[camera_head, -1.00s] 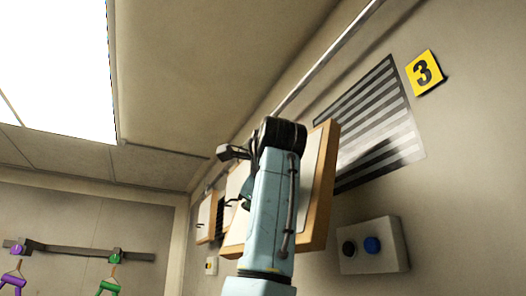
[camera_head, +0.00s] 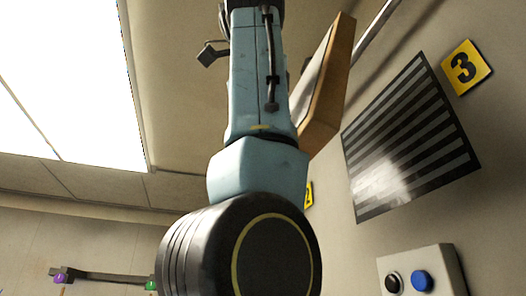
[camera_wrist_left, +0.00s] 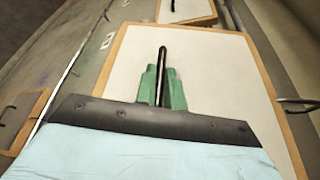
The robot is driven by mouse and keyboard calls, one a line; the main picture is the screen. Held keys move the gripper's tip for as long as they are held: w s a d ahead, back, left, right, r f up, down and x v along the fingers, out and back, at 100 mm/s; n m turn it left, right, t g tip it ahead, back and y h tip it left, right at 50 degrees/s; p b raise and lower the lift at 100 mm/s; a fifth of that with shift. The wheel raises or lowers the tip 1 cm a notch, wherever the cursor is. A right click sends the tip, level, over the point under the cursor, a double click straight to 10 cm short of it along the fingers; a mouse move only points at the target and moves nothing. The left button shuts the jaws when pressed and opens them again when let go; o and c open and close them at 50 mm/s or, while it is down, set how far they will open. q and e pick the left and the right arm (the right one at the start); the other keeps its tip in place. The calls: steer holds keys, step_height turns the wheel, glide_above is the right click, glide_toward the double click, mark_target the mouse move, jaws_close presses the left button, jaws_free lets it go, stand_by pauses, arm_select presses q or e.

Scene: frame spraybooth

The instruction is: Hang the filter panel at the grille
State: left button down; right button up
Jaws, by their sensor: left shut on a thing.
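The filter panel (camera_head: 328,85) has a white face and a wooden frame. In the head view it is tilted, held high to the left of the grille, partly hidden behind my arm. The grille (camera_head: 408,142) is a dark, striped rectangle on the right wall, with a bright glare at its lower left. In the left wrist view the white panel face (camera_wrist_left: 218,75) fills the middle. My left gripper (camera_wrist_left: 163,88) has green fingers shut on the panel's dark handle (camera_wrist_left: 162,55). The gripper itself is beyond the top of the head view. My right gripper is not in view.
A yellow sign 3 (camera_head: 466,67) is beside the grille, and a rail (camera_head: 375,33) runs above it. A button box (camera_head: 440,262) sits below. Other framed panels show in the wrist view at the top (camera_wrist_left: 200,20) and left (camera_wrist_left: 32,118).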

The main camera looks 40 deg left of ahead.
arm_select(q)
steer(key=n, duration=0.1)
steer(key=n+t+b, duration=0.1)
steer(key=n, duration=0.1)
steer(key=shift+w+d, duration=0.1)
steer(key=shift+d, duration=0.2)
steer(key=shift+w+d+p, duration=0.3)
steer(key=shift+w+d, duration=0.25)
steer(key=shift+w, duration=0.45)
steer(key=shift+w+d+p, duration=0.3)
steer(key=shift+w+d, duration=0.2)
steer(key=shift+w, duration=0.45)
steer(key=shift+w+d+p, duration=0.3)
steer(key=shift+w+d, duration=0.25)
steer(key=shift+w, duration=0.45)
steer(key=w+d+f+b, duration=0.1)
steer(key=w+d+f, duration=0.2)
steer(key=w, duration=0.4)
steer(key=shift+w+d, duration=0.25)
steer(key=shift+d, duration=0.3)
steer(key=shift+f, duration=0.1)
steer(key=c, duration=1.4)
jaws_free()
